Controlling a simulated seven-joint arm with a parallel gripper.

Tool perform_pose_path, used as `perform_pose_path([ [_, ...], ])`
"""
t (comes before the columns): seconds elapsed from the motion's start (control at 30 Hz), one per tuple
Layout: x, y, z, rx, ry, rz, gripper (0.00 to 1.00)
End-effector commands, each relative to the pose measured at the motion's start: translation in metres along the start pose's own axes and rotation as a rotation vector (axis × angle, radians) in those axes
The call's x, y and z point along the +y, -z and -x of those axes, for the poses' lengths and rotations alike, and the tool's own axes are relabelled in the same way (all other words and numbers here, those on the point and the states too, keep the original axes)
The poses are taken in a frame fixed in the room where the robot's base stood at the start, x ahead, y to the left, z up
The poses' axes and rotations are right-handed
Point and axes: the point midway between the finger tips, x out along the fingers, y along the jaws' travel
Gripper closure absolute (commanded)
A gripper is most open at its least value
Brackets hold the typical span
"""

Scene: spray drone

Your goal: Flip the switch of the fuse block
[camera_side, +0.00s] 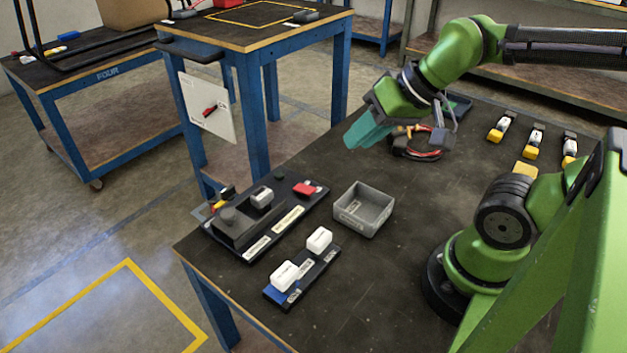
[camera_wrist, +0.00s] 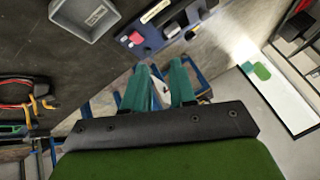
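A black panel (camera_side: 232,232) lies at the table's near left corner. It bears grey blocks (camera_side: 262,197), a red piece (camera_side: 306,189) and pale labels; it is probably the fuse block, though the switch's position is too small to tell. In the wrist view part of the panel (camera_wrist: 160,36) shows at the top, with the red piece (camera_wrist: 137,38) on it. My gripper (camera_side: 356,138) has teal fingers and hangs above the table's far left edge, well away from the panel. In the wrist view its fingers (camera_wrist: 159,66) stand apart with nothing held between them.
A grey open bin (camera_side: 364,210) stands right of the panel. A smaller board with two white blocks (camera_side: 303,262) lies in front. Cables (camera_side: 418,142) lie near my gripper, and yellow-and-white items (camera_side: 533,140) stand at the back right. The table's middle (camera_side: 430,215) is clear.

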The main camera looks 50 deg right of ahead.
Motion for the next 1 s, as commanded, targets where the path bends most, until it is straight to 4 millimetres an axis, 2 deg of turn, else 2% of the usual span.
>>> perform_pose_path([
  [0.03, 0.003, 0.004, -0.007, -0.023, -0.025, -0.01, 0.66],
  [0.17, 0.006, 0.023, -0.028, -0.105, -0.11, 0.007, 0.46],
  [0.2, 0.007, 0.031, -0.036, -0.138, -0.138, 0.023, 0.45],
  [0.4, 0.01, 0.069, -0.079, -0.324, -0.235, 0.129, 0.45],
  [0.6, 0.014, 0.101, -0.12, -0.485, -0.262, 0.24, 0.45],
  [0.73, 0.011, 0.117, -0.131, -0.54, -0.262, 0.306, 0.45],
  [0.83, 0.007, 0.126, -0.124, -0.544, -0.27, 0.351, 0.45],
  [1.0, 0.014, 0.116, -0.133, -0.565, -0.27, 0.364, 0.45],
])
